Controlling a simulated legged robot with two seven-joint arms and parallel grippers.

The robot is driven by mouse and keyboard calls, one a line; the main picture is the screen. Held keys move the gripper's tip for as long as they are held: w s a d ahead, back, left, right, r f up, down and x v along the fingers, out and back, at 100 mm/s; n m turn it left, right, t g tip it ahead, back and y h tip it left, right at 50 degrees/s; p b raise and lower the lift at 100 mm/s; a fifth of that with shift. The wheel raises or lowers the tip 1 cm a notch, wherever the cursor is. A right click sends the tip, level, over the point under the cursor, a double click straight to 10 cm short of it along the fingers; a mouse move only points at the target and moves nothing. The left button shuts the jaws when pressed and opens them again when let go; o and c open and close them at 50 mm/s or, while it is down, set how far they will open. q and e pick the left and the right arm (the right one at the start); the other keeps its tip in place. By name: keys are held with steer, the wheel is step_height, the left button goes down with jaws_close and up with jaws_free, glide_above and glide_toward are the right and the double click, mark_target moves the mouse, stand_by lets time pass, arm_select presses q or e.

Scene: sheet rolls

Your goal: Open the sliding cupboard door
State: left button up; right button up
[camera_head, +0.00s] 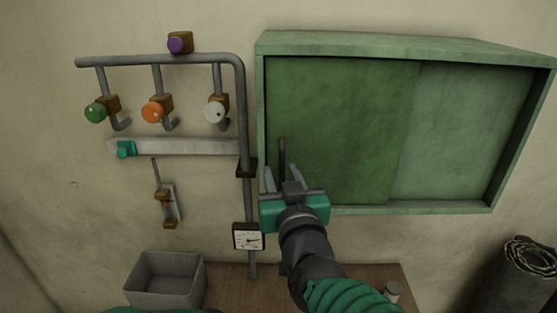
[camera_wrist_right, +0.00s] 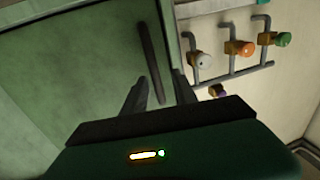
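The green wall cupboard (camera_head: 400,47) has a darker front sliding door (camera_head: 345,120) covering its left part. A lighter panel (camera_head: 455,130) fills the right part. The door's dark vertical bar handle (camera_head: 282,152) is near its left edge. It also shows in the right wrist view (camera_wrist_right: 149,55). My right gripper (camera_head: 282,170) is open at the lower end of the handle. In the right wrist view, the handle appears between the two spread fingers (camera_wrist_right: 160,88); I cannot tell whether they touch it. My left gripper is out of view.
Left of the cupboard are grey pipes (camera_head: 241,100) with coloured knobs and a gauge (camera_head: 247,237). A dark roll (camera_head: 520,280) stands at right.

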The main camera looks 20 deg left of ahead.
steer(key=shift+r+p+x, duration=0.25)
steer(key=shift+p+x, duration=0.25)
steer(key=shift+x, duration=0.75)
steer(key=shift+d, duration=0.5)
steer(key=shift+w, duration=0.15)
steer(key=c, duration=0.5)
steer(key=shift+a, duration=0.2)
steer(key=shift+c, duration=1)
steer(key=shift+a, duration=0.2)
jaws_close()
steer(key=shift+d, duration=0.1)
